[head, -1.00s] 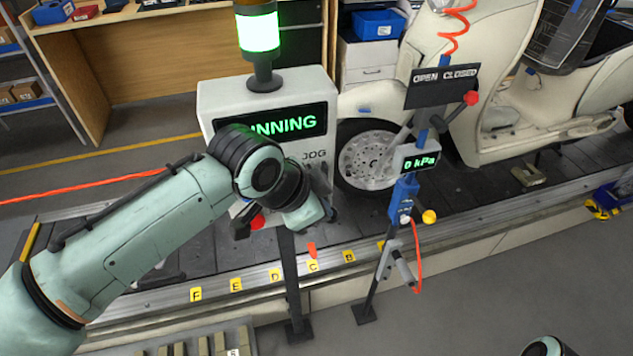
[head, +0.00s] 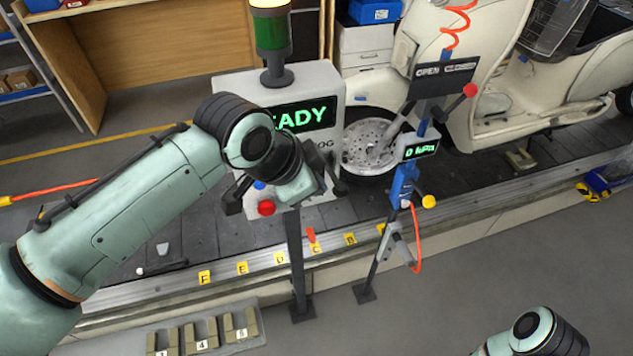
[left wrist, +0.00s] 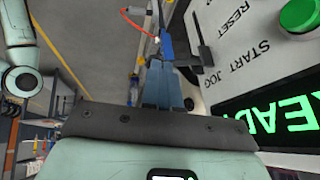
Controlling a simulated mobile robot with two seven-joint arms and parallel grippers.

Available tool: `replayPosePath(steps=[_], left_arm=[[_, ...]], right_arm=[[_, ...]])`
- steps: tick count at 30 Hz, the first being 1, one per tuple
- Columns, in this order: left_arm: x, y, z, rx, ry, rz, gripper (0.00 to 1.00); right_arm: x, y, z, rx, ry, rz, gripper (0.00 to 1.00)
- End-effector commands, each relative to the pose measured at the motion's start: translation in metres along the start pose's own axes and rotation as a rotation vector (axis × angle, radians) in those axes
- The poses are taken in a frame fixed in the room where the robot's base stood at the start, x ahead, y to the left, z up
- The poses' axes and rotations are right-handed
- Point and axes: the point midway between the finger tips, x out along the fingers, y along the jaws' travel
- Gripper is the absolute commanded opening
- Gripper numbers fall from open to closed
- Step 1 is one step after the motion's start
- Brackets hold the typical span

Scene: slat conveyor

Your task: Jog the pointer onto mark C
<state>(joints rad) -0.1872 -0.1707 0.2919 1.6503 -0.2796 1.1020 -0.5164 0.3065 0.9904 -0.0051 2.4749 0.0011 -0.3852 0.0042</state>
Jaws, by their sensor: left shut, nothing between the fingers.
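The orange pointer (head: 311,235) stands at the conveyor's front edge, just behind the yellow mark C (head: 316,249). Its tip looks in line with C or very slightly left; I cannot tell exactly. The control box (head: 335,92) shows READY, partly covered by my left arm. My left gripper (left wrist: 163,80) is shut and empty, at the box's front near the JOG label (left wrist: 212,82); its fingers are mostly hidden in the head view. I cannot tell whether it touches a button. My right gripper is out of view.
A red button (head: 266,208) shows low on the box. A blue stand (head: 403,185) with a gauge reading 0 kPa and a red hose is to the right. A cream scooter (head: 480,120) sits on the conveyor (head: 190,235). Numbered blocks lie in a tray (head: 262,340) in front.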

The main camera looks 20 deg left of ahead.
Motion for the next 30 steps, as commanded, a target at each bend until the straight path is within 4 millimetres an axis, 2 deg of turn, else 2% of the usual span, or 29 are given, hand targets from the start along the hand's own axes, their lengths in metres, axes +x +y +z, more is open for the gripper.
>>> replayPosePath(steps=[1, 6, 12, 17, 30], left_arm=[[-0.014, 0.001, 0.000, -0.001, 0.006, -0.005, 0.00], [-0.050, 0.003, 0.001, -0.001, 0.004, -0.002, 0.00], [-0.076, 0.005, 0.002, 0.000, 0.003, -0.002, 0.00], [-0.082, 0.006, 0.003, 0.000, 0.001, 0.000, 0.00], [-0.082, 0.005, 0.003, 0.000, 0.001, 0.000, 0.00]], right_arm=[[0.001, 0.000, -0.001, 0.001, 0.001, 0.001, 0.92], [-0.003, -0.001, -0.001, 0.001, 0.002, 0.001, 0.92], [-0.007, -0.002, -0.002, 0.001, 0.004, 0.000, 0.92], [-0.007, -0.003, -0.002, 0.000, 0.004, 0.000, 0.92], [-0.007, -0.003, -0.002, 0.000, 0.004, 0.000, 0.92]])
